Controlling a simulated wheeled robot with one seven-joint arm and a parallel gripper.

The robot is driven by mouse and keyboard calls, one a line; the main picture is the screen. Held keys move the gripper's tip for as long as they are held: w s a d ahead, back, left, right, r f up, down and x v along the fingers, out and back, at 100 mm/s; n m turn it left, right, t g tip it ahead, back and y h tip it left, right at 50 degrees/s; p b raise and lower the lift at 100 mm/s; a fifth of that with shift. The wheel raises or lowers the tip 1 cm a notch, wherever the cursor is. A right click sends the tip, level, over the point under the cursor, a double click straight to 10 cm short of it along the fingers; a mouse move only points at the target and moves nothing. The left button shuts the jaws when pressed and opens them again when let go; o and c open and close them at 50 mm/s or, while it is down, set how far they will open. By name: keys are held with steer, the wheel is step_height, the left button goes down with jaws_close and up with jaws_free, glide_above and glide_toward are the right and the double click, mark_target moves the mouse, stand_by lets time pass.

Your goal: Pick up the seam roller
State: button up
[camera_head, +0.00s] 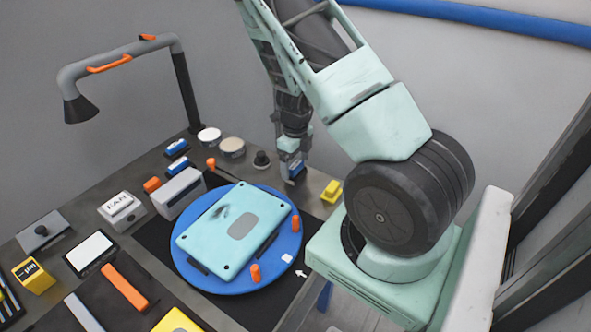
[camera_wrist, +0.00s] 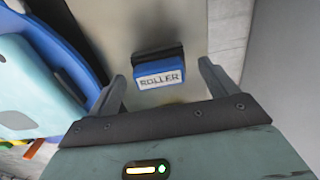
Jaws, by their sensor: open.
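The seam roller (camera_wrist: 158,76) is a small blue block with a white label reading "ROLLER". In the wrist view it sits on the grey bench top, between and a little beyond the fingertips. My gripper (camera_wrist: 161,72) is open, with one finger on each side of the roller and a gap on both sides. In the head view my gripper (camera_head: 291,176) points down over the back right part of the bench. A blue patch shows at its fingers, and most of the roller is hidden there.
A blue round turntable (camera_head: 186,272) carries a teal panel (camera_head: 220,222) left of my gripper. A yellow block (camera_head: 332,191) lies close on the right. A dark knob (camera_head: 262,159) and pale round discs (camera_head: 232,146) stand to the left. The bench edge drops off at right.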

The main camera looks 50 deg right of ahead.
mark_target(296, 165)
steer(key=shift+f, duration=1.45)
steer(key=c, duration=1.2)
steer(key=shift+r, duration=0.1)
step_height(296, 165, up, 10)
steer(key=shift+f, duration=0.1)
steer(key=o, duration=0.6)
steer(key=shift+c, duration=1.4)
